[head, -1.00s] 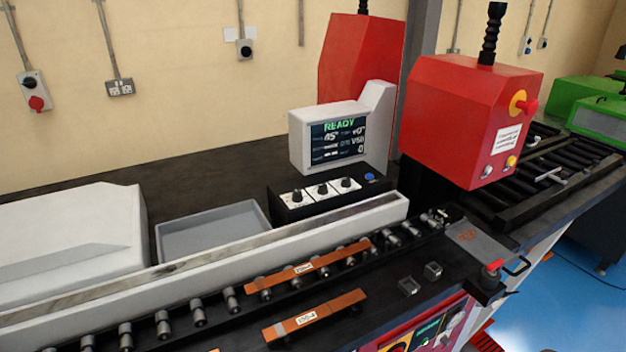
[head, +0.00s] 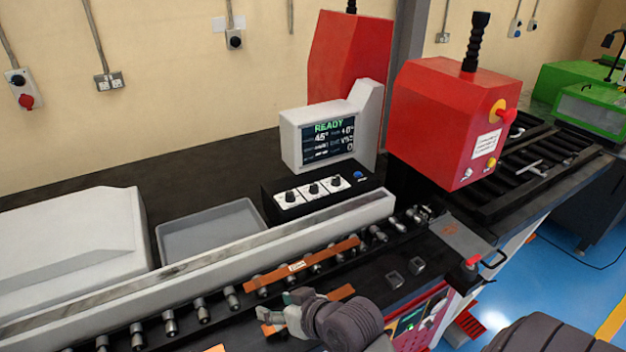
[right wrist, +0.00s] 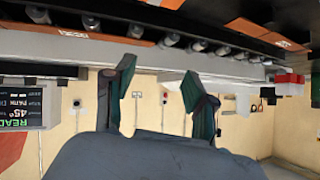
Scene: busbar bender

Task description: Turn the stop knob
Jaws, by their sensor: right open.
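A black control box (head: 287,215) stands behind the grey fence rail. Its sloped white panel carries three dark knobs: a left one (head: 291,197), a middle one (head: 313,188) and a right one (head: 335,181). The labels are too small to tell which is the stop knob. My right gripper (head: 276,308) is low in the head view, in front of the rail and over the orange busbars, well apart from the knobs. Its fingers are spread and empty, also in the upside-down right wrist view (right wrist: 158,80). My left gripper is not in view.
A display (head: 332,138) reading READY and 45° stands behind the box. A grey tray (head: 163,236) lies left of it. The red bending head (head: 440,120) is to the right. An orange busbar (head: 335,251) lies across the rollers. The space above the knobs is clear.

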